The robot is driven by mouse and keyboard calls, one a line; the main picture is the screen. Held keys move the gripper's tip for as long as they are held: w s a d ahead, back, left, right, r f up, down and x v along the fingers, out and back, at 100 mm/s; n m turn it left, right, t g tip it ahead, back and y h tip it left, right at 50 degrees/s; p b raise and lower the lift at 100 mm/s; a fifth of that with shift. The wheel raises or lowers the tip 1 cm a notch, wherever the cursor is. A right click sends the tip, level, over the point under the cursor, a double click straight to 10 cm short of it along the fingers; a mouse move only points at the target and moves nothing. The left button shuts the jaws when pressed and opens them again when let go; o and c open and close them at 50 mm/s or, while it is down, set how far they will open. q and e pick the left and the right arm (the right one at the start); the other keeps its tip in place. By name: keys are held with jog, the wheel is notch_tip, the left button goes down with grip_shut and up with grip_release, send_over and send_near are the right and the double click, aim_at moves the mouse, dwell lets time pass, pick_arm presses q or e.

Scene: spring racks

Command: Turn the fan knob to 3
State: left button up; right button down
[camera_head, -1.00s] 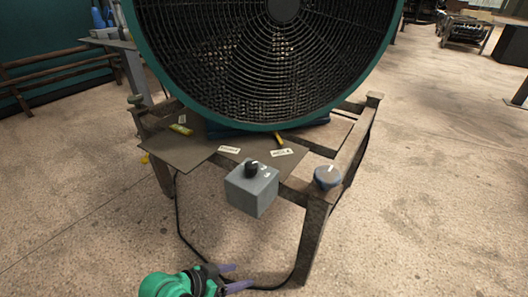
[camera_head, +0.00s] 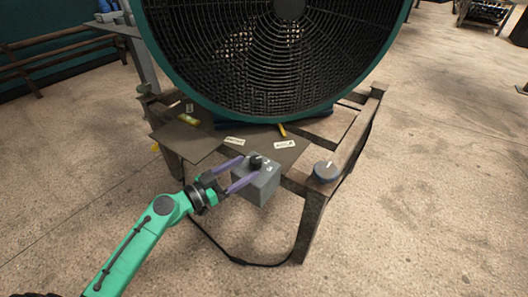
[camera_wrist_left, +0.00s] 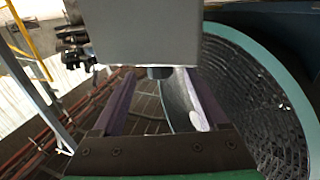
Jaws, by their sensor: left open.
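A large fan with a teal rim (camera_head: 163,75) stands on a table-like stand. On the stand's front edge is a grey box (camera_head: 262,188) with a black knob (camera_head: 256,160) on top and small white marks beside it. My left gripper (camera_head: 250,167) is open, its purple fingers reaching over the box from the left, on either side of the knob. In the left wrist view the box (camera_wrist_left: 160,35) shows above and the knob (camera_wrist_left: 159,72) sticks out between the two fingers. Contact cannot be told. My right gripper is not in view.
A round blue-grey dial (camera_head: 325,172) with a white mark sits on the stand's front right corner. A dark cable (camera_head: 235,260) hangs below. The floor in front is clear.

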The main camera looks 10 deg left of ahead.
aim_at(264, 163)
pick_arm(q)
jog(key=p+x, duration=0.1)
jog(key=x, duration=0.6)
jog(key=shift+w+d+r+p, duration=0.1)
jog(key=shift+w+d+p, duration=0.05)
jog(key=shift+p, duration=0.15)
jog(key=shift+w+d, duration=0.15)
grip_shut()
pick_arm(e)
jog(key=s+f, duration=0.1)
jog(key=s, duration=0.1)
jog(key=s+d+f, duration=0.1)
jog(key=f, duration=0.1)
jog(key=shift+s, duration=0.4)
pick_arm(q)
jog(key=shift+f, duration=0.2)
